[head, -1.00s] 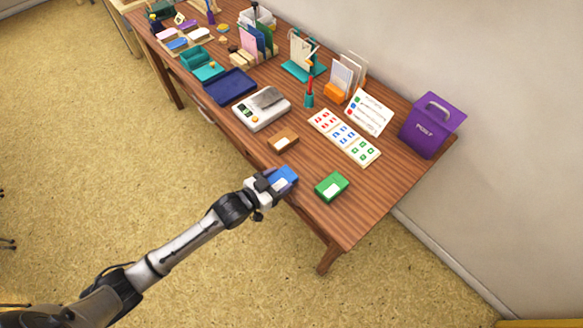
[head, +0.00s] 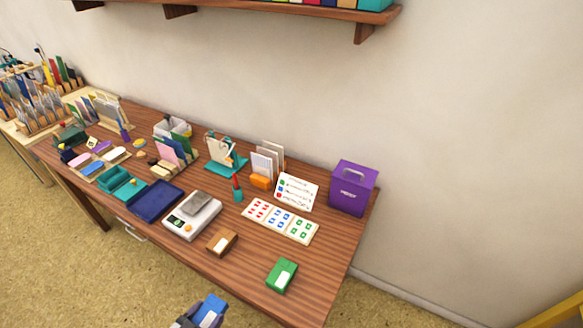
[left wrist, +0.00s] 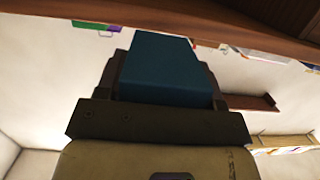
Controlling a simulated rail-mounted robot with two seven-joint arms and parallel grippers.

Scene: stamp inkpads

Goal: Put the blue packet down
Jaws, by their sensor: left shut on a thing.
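In the left wrist view the packet (left wrist: 158,68) shows as a dark blue block between the fingers of my left gripper (left wrist: 155,95). Whether the packet touches the table cannot be told. My right gripper is not in view.
On the wooden table (head: 245,275) lie a brown packet (head: 222,242), a green packet (head: 282,275), a scale (head: 192,216) and a stamp sheet (head: 281,221). A purple box (head: 353,188) stands at the right end. Bare wood lies between the brown and green packets.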

